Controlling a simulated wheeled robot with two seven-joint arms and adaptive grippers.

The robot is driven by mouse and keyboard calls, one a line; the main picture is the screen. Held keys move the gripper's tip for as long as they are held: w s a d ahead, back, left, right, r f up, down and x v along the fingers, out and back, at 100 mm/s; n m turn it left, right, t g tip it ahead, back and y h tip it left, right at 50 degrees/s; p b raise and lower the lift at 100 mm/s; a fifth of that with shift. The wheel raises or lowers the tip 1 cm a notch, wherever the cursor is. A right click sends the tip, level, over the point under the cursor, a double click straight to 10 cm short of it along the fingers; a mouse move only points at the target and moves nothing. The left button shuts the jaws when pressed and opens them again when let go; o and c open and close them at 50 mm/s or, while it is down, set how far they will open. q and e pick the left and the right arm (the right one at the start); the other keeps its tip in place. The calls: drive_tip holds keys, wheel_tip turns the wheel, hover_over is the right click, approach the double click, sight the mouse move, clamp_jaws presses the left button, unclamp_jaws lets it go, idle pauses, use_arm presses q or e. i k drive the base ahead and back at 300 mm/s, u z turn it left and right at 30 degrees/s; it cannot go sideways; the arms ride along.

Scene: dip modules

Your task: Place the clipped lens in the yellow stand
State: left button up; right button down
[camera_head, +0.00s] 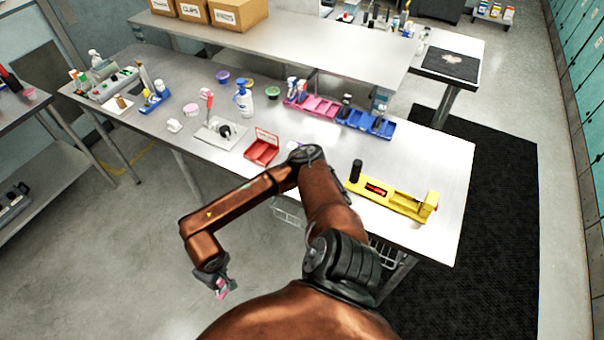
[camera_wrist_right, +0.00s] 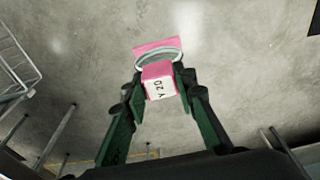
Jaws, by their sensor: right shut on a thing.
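My right gripper (camera_head: 221,286) hangs in front of the table, over the floor at the lower left of the head view. In the right wrist view my right gripper (camera_wrist_right: 159,84) is shut on the pink block of the clipped lens (camera_wrist_right: 158,72). The block carries dark lettering, and a round rim with a pink piece shows beyond it. In the head view the clipped lens (camera_head: 222,294) is small and pink. The yellow stand (camera_head: 390,199) lies on the right part of the table, far from this gripper, with a black cylinder at its left end. My left gripper is not in view.
The metal table (camera_head: 325,170) also bears an open red box (camera_head: 262,150), a grey plate with a red-handled tool (camera_head: 222,133), pink and blue bins (camera_head: 318,106) and a spray bottle (camera_head: 244,98). My own arm spans the table's front edge. Bare tabletop surrounds the yellow stand.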

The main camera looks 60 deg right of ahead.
sight(405, 203)
drive_tip(key=k, duration=0.65)
drive_tip(key=z, duration=1.95)
